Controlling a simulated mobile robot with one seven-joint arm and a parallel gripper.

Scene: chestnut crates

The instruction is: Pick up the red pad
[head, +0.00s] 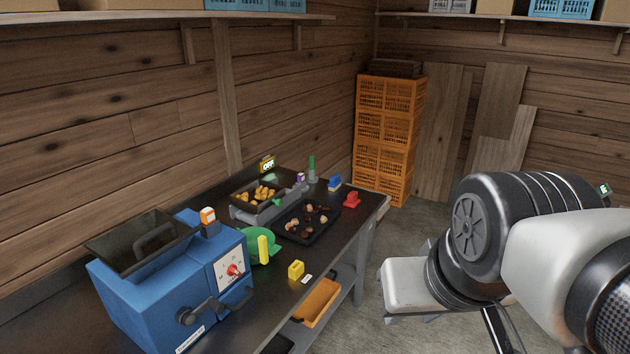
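The red pad (351,201) is a small red block with a raised top. It sits on the dark workbench (345,228), near the far right end. A blue block (335,183) stands just behind it to the left, and a black tray (292,237) of chestnuts lies to its left and nearer. My arm fills the right side of the view, over the floor and well clear of the pad. I cannot make out my gripper's fingers. Nothing covers the pad.
A blue machine (170,290) with a crank stands at the near left. A green dish (257,249), a yellow block (296,270) and a chestnut-filled pan (236,203) share the bench. An orange bin (317,302) sits below. Orange crates (390,130) are stacked behind.

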